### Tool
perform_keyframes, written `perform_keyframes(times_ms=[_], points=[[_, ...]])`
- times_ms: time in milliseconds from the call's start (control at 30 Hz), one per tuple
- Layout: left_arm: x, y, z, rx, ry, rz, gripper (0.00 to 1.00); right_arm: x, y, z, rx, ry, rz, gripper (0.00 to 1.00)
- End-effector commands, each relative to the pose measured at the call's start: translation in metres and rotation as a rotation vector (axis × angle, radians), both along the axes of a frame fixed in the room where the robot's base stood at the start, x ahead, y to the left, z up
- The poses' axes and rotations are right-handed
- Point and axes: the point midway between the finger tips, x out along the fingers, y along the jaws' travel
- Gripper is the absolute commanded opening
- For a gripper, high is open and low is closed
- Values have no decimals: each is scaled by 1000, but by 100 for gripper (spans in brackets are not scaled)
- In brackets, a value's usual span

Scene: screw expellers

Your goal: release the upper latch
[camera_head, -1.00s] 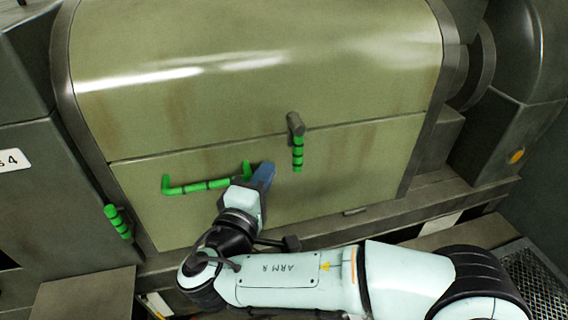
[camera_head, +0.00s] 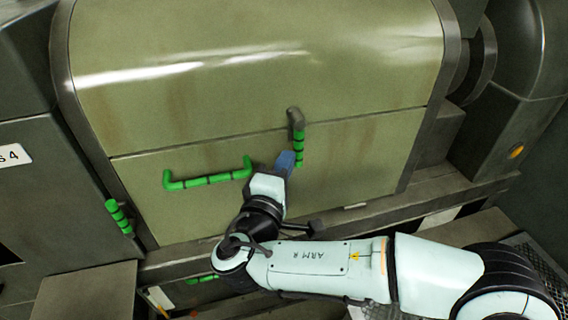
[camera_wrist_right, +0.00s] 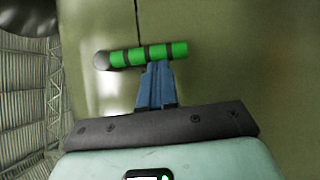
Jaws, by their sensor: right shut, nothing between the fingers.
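The upper latch is a green banded handle (camera_head: 299,145) hanging down from a dark grey pivot (camera_head: 295,118) at the seam of the olive cover. My right gripper (camera_head: 288,158) is shut and empty, with its blue fingers at the left side of the handle's lower part. In the right wrist view the latch handle (camera_wrist_right: 148,53) lies across the picture just beyond the fingertips (camera_wrist_right: 157,68). The fingertips overlap its edge in that view; I cannot tell whether they touch it. My left gripper is not in view.
A green bar handle (camera_head: 208,180) is fixed on the lower cover panel (camera_head: 350,165) to the left. Another green banded handle (camera_head: 119,217) is at the cover's lower left edge. A ledge (camera_head: 410,203) runs below the panel.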

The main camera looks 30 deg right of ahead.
Motion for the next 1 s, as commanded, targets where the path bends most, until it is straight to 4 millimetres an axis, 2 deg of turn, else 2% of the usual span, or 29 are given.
perform_keyframes(times_ms=[467,833,1000], points=[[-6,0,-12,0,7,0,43,-2,-8,-5,-92,22,-4,0],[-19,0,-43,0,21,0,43,-8,-29,-11,-362,87,-7,0],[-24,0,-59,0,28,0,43,-10,-41,-10,-351,83,-7,0]])
